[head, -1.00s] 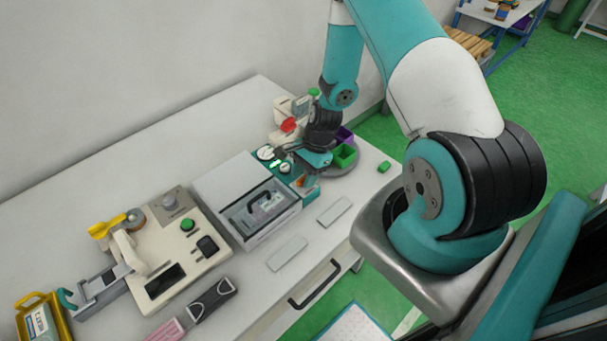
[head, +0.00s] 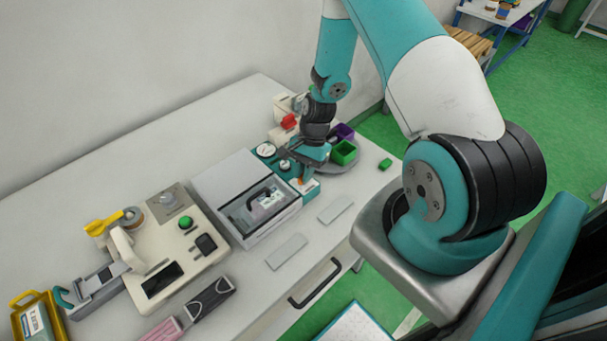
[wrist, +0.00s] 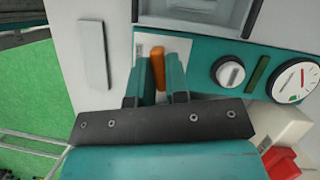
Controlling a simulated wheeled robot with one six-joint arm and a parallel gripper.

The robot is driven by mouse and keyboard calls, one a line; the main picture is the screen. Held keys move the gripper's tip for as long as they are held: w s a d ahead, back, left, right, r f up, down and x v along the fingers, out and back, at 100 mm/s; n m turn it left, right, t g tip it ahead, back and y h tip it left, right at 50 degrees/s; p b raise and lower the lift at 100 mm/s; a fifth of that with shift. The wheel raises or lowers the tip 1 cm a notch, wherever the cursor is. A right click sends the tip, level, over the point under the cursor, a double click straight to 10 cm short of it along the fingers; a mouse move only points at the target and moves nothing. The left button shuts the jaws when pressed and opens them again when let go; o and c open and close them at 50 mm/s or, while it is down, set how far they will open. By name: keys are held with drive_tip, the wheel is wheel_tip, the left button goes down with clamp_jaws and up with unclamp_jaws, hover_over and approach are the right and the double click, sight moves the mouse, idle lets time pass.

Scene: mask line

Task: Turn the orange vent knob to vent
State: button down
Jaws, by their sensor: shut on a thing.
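The orange vent knob (wrist: 157,68) is a narrow upright bar on a white plate, set in the teal front panel of the machine. A sliver of it shows in the head view (head: 302,182). My gripper (wrist: 160,80) has one teal finger on each side of the knob and is shut on it. In the head view my gripper (head: 306,168) is low at the right end of the machine (head: 232,190) and hides most of the knob. In the wrist view the bar stands nearly upright in the picture, tilted slightly.
A round white knob (wrist: 230,73) and a dial gauge (wrist: 295,82) sit right of my gripper in the wrist view. A red part (wrist: 285,162) is below them. Green and purple bins (head: 344,153) stand close behind my gripper. Flat grey plates (head: 335,209) lie on the table.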

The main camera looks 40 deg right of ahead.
drive_tip(key=n+g+b, duration=0.1)
drive_tip(key=n, duration=0.2)
drive_tip(key=shift+w+f+n+h, duration=0.1)
drive_tip(key=shift+n+h, duration=0.2)
drive_tip(key=shift+n, duration=0.1)
drive_tip(key=n+g+h+b, duration=0.1)
drive_tip(key=n, duration=0.2)
drive_tip(key=shift+a+n+b, duration=0.1)
drive_tip(key=shift+n+b, duration=0.2)
drive_tip(key=shift+b, duration=0.1)
drive_tip(key=n+h+b, duration=0.1)
drive_tip(key=n, duration=0.2)
drive_tip(key=shift+n+g, duration=0.3)
drive_tip(key=shift+g, duration=0.1)
drive_tip(key=shift+a+n+h+b, duration=0.15)
drive_tip(key=shift+n+h, duration=0.25)
drive_tip(key=shift+n, duration=0.5)
drive_tip(key=shift+d+n+h+b, duration=0.15)
drive_tip(key=shift+n+h, duration=0.25)
drive_tip(key=shift+n, duration=0.5)
drive_tip(key=shift+a, duration=0.1)
drive_tip(key=c, duration=1.1)
unclamp_jaws()
drive_tip(key=shift+w+r, duration=0.1)
drive_tip(key=shift+r, duration=0.1)
